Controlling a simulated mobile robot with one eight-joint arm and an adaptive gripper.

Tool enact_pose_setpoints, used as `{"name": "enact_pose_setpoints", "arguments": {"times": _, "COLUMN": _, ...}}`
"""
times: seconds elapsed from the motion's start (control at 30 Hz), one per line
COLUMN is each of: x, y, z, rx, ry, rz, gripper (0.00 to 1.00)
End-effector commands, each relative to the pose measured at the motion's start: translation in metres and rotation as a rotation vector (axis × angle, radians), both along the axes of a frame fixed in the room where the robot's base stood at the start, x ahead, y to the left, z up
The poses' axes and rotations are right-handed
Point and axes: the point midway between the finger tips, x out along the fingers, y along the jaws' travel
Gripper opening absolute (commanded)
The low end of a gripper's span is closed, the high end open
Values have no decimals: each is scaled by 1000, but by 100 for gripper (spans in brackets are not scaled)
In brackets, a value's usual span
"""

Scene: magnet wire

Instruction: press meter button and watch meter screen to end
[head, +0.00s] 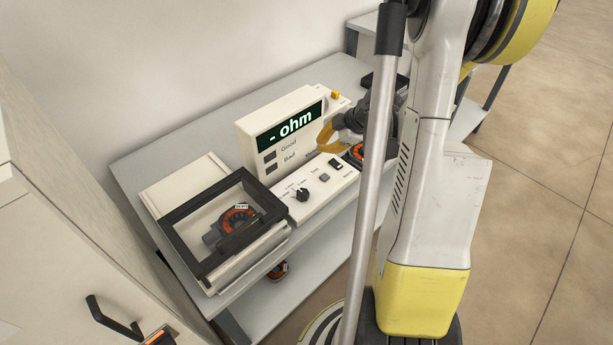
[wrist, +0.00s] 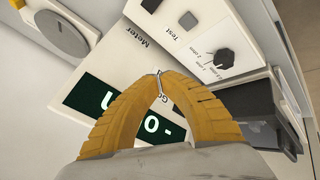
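The meter (head: 250,145) is a cream box on the bench. Its green-lit screen (head: 290,127) reads "- ohm", with dark Good and Bad windows below. In the wrist view the screen (wrist: 95,94) is partly hidden by my fingers. On the panel in front is a small grey square button (head: 323,178), by the word Test in the wrist view (wrist: 188,20). My gripper (head: 321,145) is at the meter's lower right, above the panel and apart from the button. Its yellow fingertips (wrist: 158,78) meet, with nothing clearly held.
The panel also has a black knob (head: 302,194) and a black switch (head: 336,163). Left of it, a black-framed clear lid (head: 188,214) covers an orange-and-black coil (head: 238,219). Another coil (head: 356,151) is partly hidden behind my arm. A lower shelf (head: 300,285) holds another coil.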

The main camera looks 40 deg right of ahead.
Motion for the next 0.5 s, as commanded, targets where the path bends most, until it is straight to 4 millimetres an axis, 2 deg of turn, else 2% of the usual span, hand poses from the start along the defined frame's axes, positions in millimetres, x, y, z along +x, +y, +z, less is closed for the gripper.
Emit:
{"name": "enact_pose_setpoints", "arguments": {"times": 0.13, "x": -2, "y": -9, "z": -8, "rx": -14, "ry": -15, "rz": 23, "gripper": 0}}
{"name": "enact_pose_setpoints", "arguments": {"times": 0.5, "x": -2, "y": -9, "z": -9, "rx": -15, "ry": -14, "rz": 26, "gripper": 0}}
